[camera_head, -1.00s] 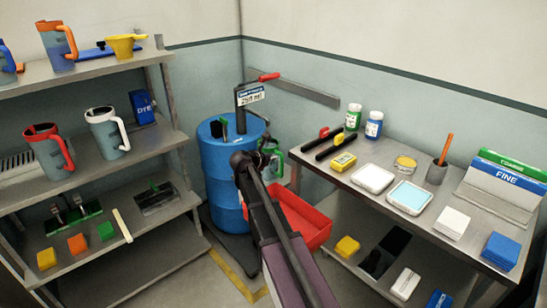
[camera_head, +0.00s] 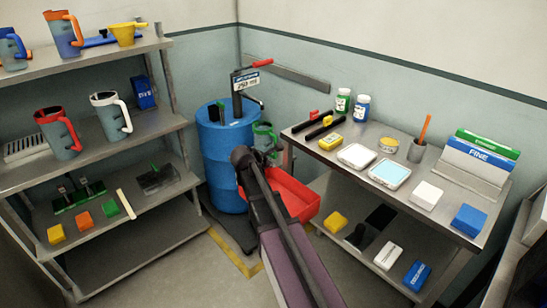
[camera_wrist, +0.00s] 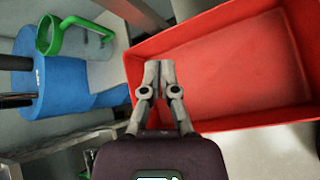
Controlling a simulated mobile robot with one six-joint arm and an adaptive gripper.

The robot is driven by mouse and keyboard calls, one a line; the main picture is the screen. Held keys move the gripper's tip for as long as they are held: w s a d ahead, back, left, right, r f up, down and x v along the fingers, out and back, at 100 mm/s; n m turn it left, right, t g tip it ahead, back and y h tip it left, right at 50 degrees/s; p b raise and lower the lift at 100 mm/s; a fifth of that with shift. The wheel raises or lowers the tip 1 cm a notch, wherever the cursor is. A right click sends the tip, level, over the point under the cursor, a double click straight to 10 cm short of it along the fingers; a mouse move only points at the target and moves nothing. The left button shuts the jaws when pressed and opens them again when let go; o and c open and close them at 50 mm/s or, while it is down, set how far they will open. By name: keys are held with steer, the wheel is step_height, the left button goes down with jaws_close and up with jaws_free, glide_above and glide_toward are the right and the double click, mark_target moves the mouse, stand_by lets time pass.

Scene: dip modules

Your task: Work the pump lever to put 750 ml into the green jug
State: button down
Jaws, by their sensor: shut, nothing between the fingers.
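The blue drum (camera_head: 224,165) stands in the corner with a hand pump on top. The pump's lever has a red grip (camera_head: 262,62) and sticks up to the right. A sign on the pump (camera_head: 245,81) appears to read 250 ml. The green jug (camera_head: 265,140) is at the drum's right side, partly hidden by my arm. In the wrist view, its green handle and rim (camera_wrist: 62,22) show at upper left beside the blue drum (camera_wrist: 60,85). My gripper (camera_wrist: 159,66) is shut and empty, above the red bin's near edge, apart from jug and lever.
The red bin (camera_head: 297,205) is beside the drum, right of my arm. A bench (camera_head: 335,148) with bottles, trays and blocks stands at right. Shelves (camera_head: 140,135) with other jugs, including red-rimmed (camera_head: 57,140) and white-rimmed (camera_head: 112,118) ones, stand at left. The wall is close behind the drum.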

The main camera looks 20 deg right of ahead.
steer(key=s+a+f+m+g+y+b, duration=0.1)
steer(key=s+a+f+m+y+b, duration=0.2)
steer(key=s+a+f+m, duration=0.2)
steer(key=s+a+f+m+g+y+b, duration=0.2)
steer(key=s+f+m, duration=0.4)
steer(key=s, duration=0.5)
steer(key=s+a+f+m+g+y+b, duration=0.2)
steer(key=s+a+f+m+y+b, duration=0.2)
steer(key=s+a+f+m+b, duration=0.1)
steer(key=s+a+f+m, duration=0.1)
steer(key=s+a, duration=0.1)
steer(key=s, duration=0.1)
steer(key=shift+s+a, duration=0.3)
steer(key=shift+s, duration=0.1)
steer(key=shift+w, duration=0.1)
